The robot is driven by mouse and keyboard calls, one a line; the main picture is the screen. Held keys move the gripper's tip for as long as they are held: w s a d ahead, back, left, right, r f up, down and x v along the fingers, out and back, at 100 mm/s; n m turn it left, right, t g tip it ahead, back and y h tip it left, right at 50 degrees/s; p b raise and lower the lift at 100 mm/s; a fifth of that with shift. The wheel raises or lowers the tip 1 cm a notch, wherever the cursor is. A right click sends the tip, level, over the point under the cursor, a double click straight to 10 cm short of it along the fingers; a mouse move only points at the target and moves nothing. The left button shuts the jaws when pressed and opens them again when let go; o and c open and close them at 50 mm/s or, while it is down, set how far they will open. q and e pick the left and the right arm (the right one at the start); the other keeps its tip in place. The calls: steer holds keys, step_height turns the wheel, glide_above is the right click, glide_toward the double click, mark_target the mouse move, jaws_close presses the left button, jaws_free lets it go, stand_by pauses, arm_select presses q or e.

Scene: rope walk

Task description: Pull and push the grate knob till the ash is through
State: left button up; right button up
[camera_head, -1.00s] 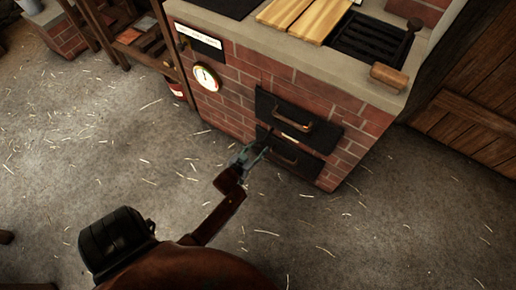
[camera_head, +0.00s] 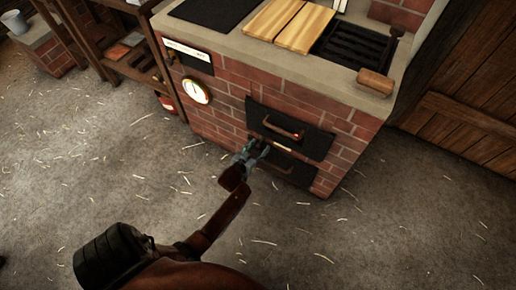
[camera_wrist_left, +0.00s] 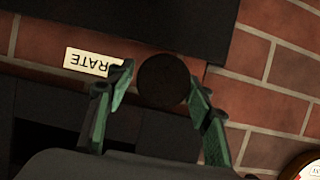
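A dark round grate knob (camera_wrist_left: 163,81) shows in the left wrist view, on the front of the brick stove (camera_head: 215,112). A pale label reading "RATE", upside down and partly covered, sits beside it (camera_wrist_left: 88,62). My left gripper (camera_head: 262,147) is at the stove front by the lower black door (camera_head: 298,172). In the wrist view its greenish fingers (camera_wrist_left: 160,92) stand on either side of the knob, with a slight gap showing at the left finger. It looks open around the knob. The head view hides the knob behind the gripper. The ash is not visible. My right gripper is out of view.
An upper black door with a handle (camera_head: 284,131) is above. A round gauge (camera_head: 195,91) is on the brickwork. Wooden boards (camera_head: 290,25) and a black grill (camera_head: 355,50) lie on the stove top. Shelves (camera_head: 125,60) stand left. The straw-strewn floor (camera_head: 110,170) is open.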

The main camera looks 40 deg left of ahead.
arm_select(q)
steer(key=shift+o, duration=0.9)
steer(key=shift+s, duration=0.1)
steer(key=shift+s, duration=0.1)
steer(key=v, duration=1.1)
steer(key=shift+s+d+r, duration=0.15)
steer(key=shift+s, duration=0.2)
